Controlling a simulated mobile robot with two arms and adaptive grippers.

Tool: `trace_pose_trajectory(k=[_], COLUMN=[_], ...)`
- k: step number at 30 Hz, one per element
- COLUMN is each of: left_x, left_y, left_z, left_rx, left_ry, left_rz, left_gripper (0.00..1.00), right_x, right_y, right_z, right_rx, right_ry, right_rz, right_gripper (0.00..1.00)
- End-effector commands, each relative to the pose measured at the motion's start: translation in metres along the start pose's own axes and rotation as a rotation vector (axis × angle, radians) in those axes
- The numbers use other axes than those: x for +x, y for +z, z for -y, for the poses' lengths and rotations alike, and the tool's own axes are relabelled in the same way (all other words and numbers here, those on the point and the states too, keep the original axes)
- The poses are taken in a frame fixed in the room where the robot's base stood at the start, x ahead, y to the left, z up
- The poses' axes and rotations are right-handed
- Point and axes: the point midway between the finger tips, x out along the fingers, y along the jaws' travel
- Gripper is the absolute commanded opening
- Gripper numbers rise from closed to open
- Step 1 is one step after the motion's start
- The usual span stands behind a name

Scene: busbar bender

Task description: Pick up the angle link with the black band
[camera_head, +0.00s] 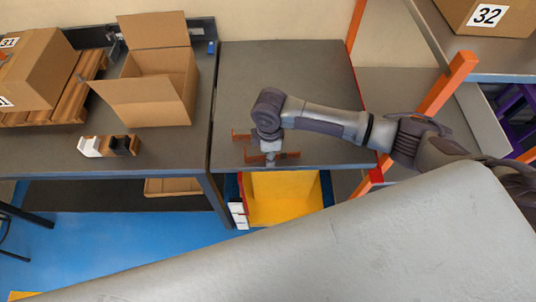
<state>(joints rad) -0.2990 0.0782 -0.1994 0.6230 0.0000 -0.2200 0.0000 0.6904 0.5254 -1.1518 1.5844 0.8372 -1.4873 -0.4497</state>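My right gripper (268,153) points down at the near part of the right dark table, at brown angle-shaped pieces. One brown piece (241,135) lies just left of the wrist, and another (288,156) shows at the fingers' right side. The fingers are small and partly merge with these pieces, so I cannot tell whether they are open, shut or holding one. No black band can be made out on these pieces. On the left table, a small white, brown and black item (122,145) lies near the front edge; its parts are too small to identify. My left gripper is out of view.
An open cardboard box (160,90) stands on the left table, beside a wooden pallet (85,75) carrying a closed box (40,68). A yellow bin (285,195) sits below the right table. Orange rack posts (448,82) stand at right. The right table's back (290,62) is clear.

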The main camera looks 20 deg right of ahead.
Motion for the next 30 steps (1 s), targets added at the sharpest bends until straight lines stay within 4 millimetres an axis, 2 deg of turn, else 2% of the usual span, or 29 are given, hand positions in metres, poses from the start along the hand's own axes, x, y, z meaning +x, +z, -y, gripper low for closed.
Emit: trace_pose_trajectory(k=[2, 8, 23, 30], left_x=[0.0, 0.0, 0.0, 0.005], left_y=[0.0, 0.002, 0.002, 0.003], left_z=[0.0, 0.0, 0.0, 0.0], left_rx=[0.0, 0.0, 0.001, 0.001], left_ry=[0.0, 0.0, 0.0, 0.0], left_rz=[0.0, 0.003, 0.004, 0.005], left_gripper=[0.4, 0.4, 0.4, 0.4], right_x=[0.0, -0.001, -0.002, -0.019], right_y=[0.0, 0.0, 0.0, -0.001], right_z=[0.0, 0.0, -0.001, -0.002], right_rx=[0.0, 0.0, 0.001, 0.001], right_ry=[0.0, 0.0, 0.002, 0.004], right_rz=[0.0, 0.0, -0.001, -0.004], right_gripper=[0.34, 0.01, 0.0, 0.0])
